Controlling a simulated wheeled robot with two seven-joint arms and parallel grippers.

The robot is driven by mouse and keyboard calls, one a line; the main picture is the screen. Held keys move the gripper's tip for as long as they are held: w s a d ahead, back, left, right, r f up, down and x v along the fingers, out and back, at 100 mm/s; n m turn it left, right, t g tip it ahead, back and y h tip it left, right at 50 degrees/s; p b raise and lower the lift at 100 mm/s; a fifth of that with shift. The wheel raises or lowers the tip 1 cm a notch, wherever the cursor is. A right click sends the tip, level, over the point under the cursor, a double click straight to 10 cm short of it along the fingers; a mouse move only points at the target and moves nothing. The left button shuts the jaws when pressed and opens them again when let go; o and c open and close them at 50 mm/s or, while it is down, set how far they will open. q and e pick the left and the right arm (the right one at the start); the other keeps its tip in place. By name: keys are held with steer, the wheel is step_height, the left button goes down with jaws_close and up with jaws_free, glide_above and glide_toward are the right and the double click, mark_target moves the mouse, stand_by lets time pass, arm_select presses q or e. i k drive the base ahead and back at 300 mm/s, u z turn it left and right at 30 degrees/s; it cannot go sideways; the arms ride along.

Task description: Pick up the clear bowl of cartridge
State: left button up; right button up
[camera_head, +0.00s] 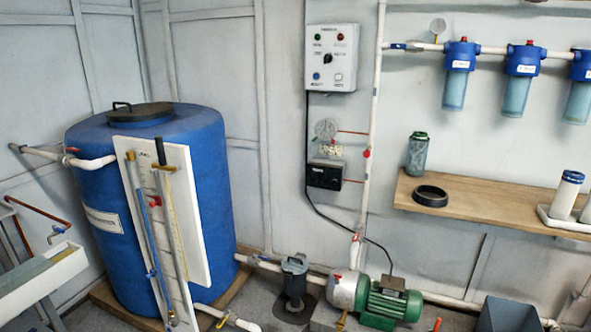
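A greenish see-through cylinder with a darker rim (417,156) stands upright on the left part of the wooden shelf (480,207); it looks like a loose clear bowl. Three filter housings hang on the wall pipe at upper right, each with a blue head and a clear bluish bowl: the left one (455,90), the middle one (515,97) and the right one (578,102), which is cut by the frame edge. Neither of my grippers is in view.
A black ring (430,196) lies on the shelf in front of the cylinder. White cartridges (566,196) stand in a white tray at the shelf's right. A green pump (392,304) and a grey bin (508,316) are below. A blue tank (207,170) stands left.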

mark_target(417, 150)
steer(key=z, duration=0.1)
steer(key=i, duration=2.1)
steer(key=z, duration=0.25)
